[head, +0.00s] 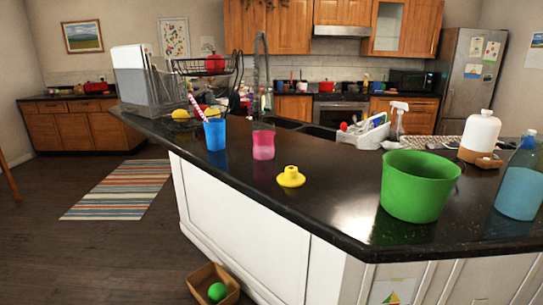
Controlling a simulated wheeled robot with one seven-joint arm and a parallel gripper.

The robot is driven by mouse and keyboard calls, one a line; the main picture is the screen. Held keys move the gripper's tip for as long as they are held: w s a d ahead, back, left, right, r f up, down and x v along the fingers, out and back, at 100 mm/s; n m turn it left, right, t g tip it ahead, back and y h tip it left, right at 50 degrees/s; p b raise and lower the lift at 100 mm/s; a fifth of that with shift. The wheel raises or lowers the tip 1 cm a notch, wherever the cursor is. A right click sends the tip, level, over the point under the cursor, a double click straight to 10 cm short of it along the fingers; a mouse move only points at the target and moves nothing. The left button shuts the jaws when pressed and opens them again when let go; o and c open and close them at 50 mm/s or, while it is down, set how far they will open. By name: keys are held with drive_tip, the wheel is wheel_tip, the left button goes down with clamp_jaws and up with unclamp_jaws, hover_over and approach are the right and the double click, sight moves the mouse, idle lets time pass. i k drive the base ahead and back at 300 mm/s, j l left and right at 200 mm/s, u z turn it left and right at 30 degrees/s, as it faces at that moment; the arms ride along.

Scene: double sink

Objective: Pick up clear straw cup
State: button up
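A blue cup (214,134) stands on the dark counter (310,199), left of the middle of the head view. A red-and-white striped straw (197,107) leans up and left from behind or inside its rim; I cannot tell which. A pink, partly see-through cup (263,145) stands to its right, with no straw visible. I cannot make out a plainly colourless cup with a straw. My gripper is not in this view.
A yellow knobbed piece (291,177), a green bucket (418,187) and a blue bottle (520,181) stand on the counter. A box (205,274) with a green ball sits on the floor. Floor at left is mostly clear.

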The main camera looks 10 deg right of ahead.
sight(263, 132)
drive_tip(key=i+j, duration=0.15)
drive_tip(key=j, duration=0.2)
drive_tip(key=i+j, duration=0.15)
drive_tip(key=j, duration=0.2)
drive_tip(key=i+j, duration=0.1)
drive_tip(key=j, duration=0.25)
drive_tip(key=i+j, duration=0.15)
drive_tip(key=j, duration=0.2)
drive_tip(key=i+j+u, duration=0.1)
drive_tip(key=j, duration=0.25)
drive_tip(key=i, duration=0.05)
